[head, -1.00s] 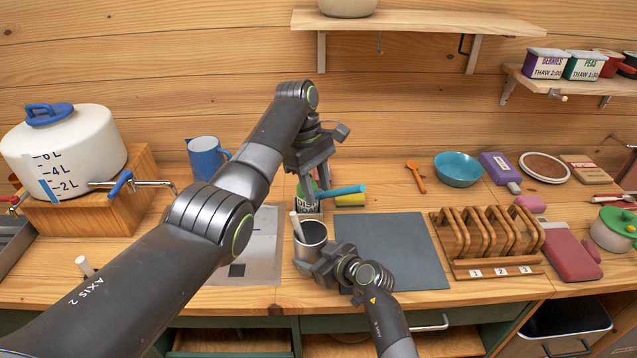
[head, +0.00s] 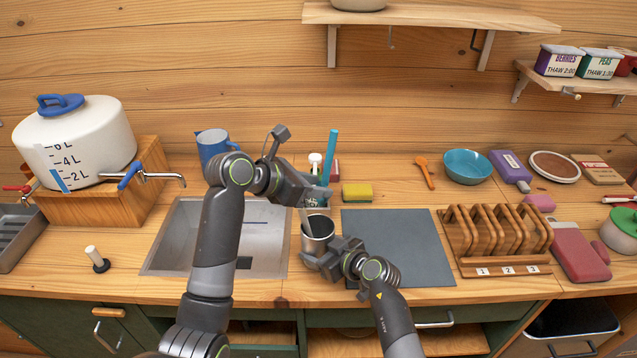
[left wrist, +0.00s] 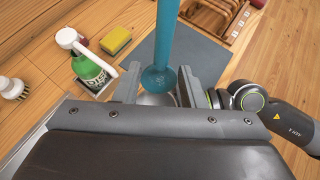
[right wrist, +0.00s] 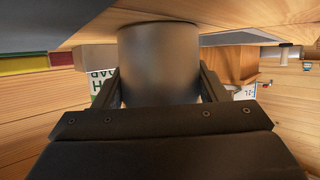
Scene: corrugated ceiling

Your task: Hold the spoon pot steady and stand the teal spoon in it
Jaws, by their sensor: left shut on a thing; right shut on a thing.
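The teal spoon (head: 331,150) stands nearly upright in my left gripper (head: 322,193), handle up. In the left wrist view the spoon (left wrist: 166,40) has its rounded end (left wrist: 158,79) between the fingers. The metal spoon pot (head: 318,232) is just below, and part of it shows behind that end (left wrist: 155,99). Whether the spoon's tip is inside the rim I cannot tell. My right gripper (head: 330,258) is shut on the pot, which fills the space between its fingers in the right wrist view (right wrist: 160,62).
A green soap bottle (left wrist: 90,70) with a white pump and a yellow sponge (head: 357,193) stand behind the pot. A dark grey mat (head: 400,245) and a wooden rack (head: 500,262) lie right. The sink (head: 170,245) is left, with a small brush (head: 96,259) beyond it.

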